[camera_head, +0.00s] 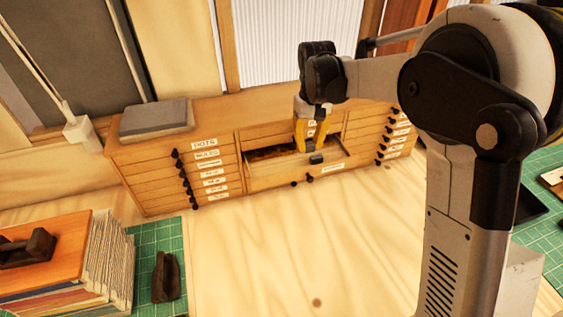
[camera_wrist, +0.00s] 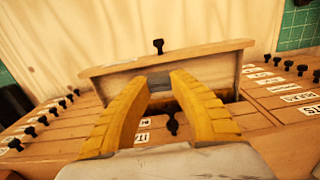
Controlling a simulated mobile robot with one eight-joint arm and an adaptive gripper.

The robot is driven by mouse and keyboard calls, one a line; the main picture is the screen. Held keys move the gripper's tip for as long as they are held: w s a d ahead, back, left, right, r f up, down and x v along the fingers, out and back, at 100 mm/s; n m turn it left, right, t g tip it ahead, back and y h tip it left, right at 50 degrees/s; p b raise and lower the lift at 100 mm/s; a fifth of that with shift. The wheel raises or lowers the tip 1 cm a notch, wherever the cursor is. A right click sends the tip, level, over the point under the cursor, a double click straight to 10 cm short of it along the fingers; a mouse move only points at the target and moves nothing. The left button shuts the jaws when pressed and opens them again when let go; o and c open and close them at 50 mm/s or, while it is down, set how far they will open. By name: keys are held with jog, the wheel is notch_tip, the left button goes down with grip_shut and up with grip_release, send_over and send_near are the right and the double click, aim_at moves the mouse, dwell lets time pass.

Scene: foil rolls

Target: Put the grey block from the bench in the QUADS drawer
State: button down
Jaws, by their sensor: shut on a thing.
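The middle drawer (camera_head: 270,178) of the wooden cabinet is pulled open. In the wrist view its front panel (camera_wrist: 205,58) and knob stand beyond my fingers. I cannot read its label. My gripper (camera_head: 314,150) points down over the open drawer, its yellow fingers shut on a small grey block (camera_head: 316,159). In the wrist view my gripper (camera_wrist: 158,82) shows the block (camera_wrist: 158,83) as a grey patch between the fingertips, partly hidden by them. The block is at the drawer's front edge in the picture; I cannot tell whether it touches the drawer.
Closed labelled drawers with black knobs flank it, the left column (camera_head: 190,180) topped by a DOTS label. A grey slab (camera_head: 155,117) lies on the cabinet. Books (camera_head: 75,255) and a dark tool (camera_head: 166,277) are at left. The bench (camera_head: 300,245) in front is mostly clear.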

send_over(280, 169)
notch_tip(280, 169, down, 5)
jog(key=shift+r, duration=0.1)
jog(key=shift+f, duration=2.15)
jog(key=c, duration=1.2)
grip_release()
jog(key=shift+f, duration=0.15)
jog(key=shift+c, duration=0.2)
